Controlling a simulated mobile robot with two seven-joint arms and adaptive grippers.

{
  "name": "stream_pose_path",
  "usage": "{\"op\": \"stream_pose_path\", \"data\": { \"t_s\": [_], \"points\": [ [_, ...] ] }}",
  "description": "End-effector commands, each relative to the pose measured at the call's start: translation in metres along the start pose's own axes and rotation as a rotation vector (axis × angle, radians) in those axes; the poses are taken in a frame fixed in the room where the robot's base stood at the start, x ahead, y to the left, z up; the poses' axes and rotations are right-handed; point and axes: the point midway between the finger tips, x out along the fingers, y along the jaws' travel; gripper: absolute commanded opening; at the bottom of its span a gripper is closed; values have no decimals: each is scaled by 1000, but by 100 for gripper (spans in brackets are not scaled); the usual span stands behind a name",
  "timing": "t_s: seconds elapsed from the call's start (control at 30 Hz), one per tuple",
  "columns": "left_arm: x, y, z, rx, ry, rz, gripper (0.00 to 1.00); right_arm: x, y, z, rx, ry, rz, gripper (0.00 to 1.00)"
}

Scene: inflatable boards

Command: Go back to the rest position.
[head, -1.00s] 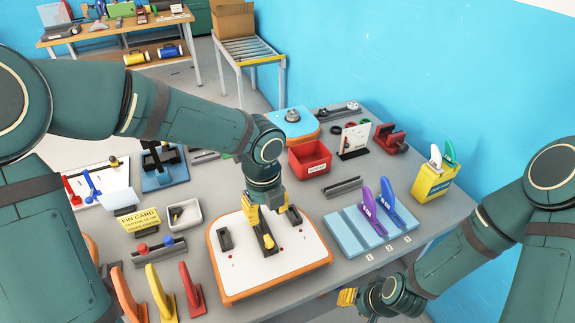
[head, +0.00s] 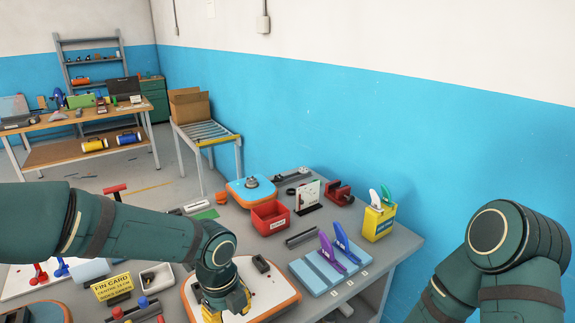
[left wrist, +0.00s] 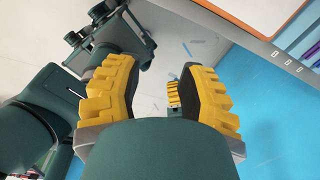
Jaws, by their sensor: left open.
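My left gripper (head: 228,306) is low in the head view, over the near part of the orange-edged white board (head: 268,290). In the left wrist view its two yellow-padded fingers (left wrist: 158,95) are apart, with no object held between them. A small ribbed yellow piece (left wrist: 173,96) shows beyond the gap and looks like part of my right gripper; its jaws cannot be made out. My right arm (head: 508,245) is at the right of the head view, its far end out of frame.
On the grey table stand a red bin (head: 270,217), a light-blue rack (head: 310,276) with purple and blue fins, a yellow fin box (head: 378,222) and a yellow card (head: 112,289). A roller stand (head: 207,133) is behind. The blue wall (head: 400,150) runs along the right.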

Motion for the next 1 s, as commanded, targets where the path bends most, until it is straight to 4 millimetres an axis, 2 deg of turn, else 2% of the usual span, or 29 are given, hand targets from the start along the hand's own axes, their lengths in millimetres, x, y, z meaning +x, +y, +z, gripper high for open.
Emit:
{"op": "stream_pose_path", "data": {
  "t_s": [0.03, 0.17, 0.37, 0.5, 0.6, 0.7, 0.8, 1.0],
  "points": [
    [24, 1, -9, -105, 55, -9, 39, 3, 1, 0, -1, 0, 1, 40],
    [68, -3, -27, -426, 174, -48, 39, 8, 2, 1, -2, -2, 2, 40],
    [139, 0, -53, -1071, 352, -48, 39, 17, 4, 4, -3, -7, 5, 40],
    [188, 13, -62, -1589, 429, -21, 39, 23, 6, 6, -4, -12, 8, 40],
    [216, 27, -63, -1921, 447, -8, 39, 27, 7, 8, -4, -14, 10, 40],
    [236, 41, -61, -2178, 446, -10, 39, 30, 8, 8, -5, -15, 11, 40],
    [247, 52, -59, -2345, 439, -20, 39, 31, 8, 9, -5, -16, 12, 40],
    [253, 58, -56, -2448, 434, -33, 39, 32, 8, 9, -6, -16, 12, 40]
  ]
}}
